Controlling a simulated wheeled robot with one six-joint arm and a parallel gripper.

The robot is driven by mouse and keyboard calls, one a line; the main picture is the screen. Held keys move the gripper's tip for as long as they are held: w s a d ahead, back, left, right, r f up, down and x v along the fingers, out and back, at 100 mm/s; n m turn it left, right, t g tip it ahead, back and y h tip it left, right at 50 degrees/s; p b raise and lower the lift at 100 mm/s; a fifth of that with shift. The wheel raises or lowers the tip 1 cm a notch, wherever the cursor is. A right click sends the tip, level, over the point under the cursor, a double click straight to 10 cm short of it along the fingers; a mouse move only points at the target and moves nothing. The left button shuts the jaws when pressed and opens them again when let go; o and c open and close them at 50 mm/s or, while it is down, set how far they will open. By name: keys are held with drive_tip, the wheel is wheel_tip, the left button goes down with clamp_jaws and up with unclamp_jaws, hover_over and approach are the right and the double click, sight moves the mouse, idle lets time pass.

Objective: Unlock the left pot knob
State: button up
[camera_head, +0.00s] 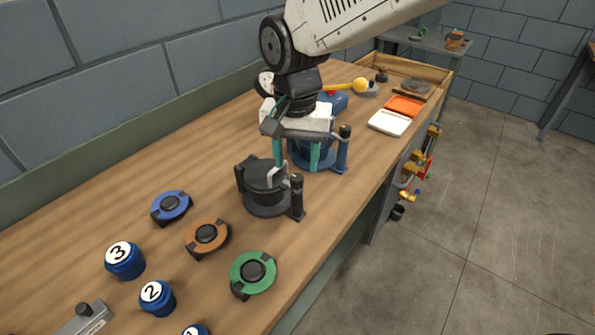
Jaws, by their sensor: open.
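A dark grey round pot (266,201) stands on the wooden bench, left of a blue pot (328,164) in the picture. The dark pot has a black lid, an upright post (297,196) on its right and a black clamp on its left. A light grey piece (278,177) shows at its top, near the post. My gripper (296,160) points down with its two teal fingers apart. The fingers are above and behind the dark pot and in front of the blue pot, which they partly hide. I cannot tell whether a fingertip touches the dark pot.
Blue (171,207), orange (207,237) and green (252,273) discs with black hubs lie in front. Blue numbered knobs (125,260) stand nearer. White (389,123) and orange (405,105) trays lie farther back. The bench's left side is clear; its right edge is close to the pots.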

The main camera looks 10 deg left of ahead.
sight(296, 177)
drive_tip(key=shift+f, duration=2.1)
drive_tip(key=c, duration=1)
